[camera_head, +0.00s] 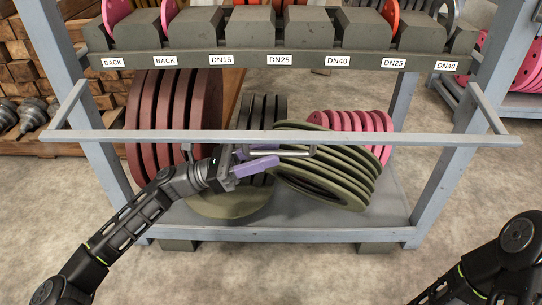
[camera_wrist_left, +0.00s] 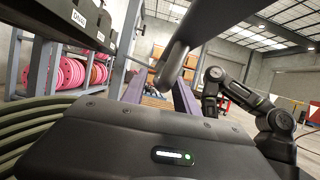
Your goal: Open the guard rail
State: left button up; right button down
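The guard rail (camera_head: 390,139) is a light grey bar across the front of the lower rack shelf, joined to bent side arms at both ends. A small grey handle (camera_head: 297,152) shows just below the middle of the bar. My left gripper (camera_head: 252,160), with purple fingers, is at the handle's left part, just under the bar. In the left wrist view the two purple fingers (camera_wrist_left: 162,95) stand apart, with a grey bent bar (camera_wrist_left: 184,40) close in front of them. I cannot tell whether they touch it. My right arm shows at the lower right, its gripper out of frame.
Dark red (camera_head: 175,110), olive (camera_head: 330,170) and pink (camera_head: 350,130) flanges stand behind the rail; the olive ones lean near my gripper. The labelled upper shelf (camera_head: 280,59) is above. Rack posts (camera_head: 440,185) stand at both sides. The floor (camera_head: 300,280) in front is clear.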

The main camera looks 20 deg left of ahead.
pick_arm(q)
jog(key=shift+w+d+r, duration=0.15)
jog(key=shift+d+r, duration=0.1)
jog(key=shift+d, duration=0.3)
jog(key=shift+c, duration=0.2)
grip_shut()
dwell(0.9)
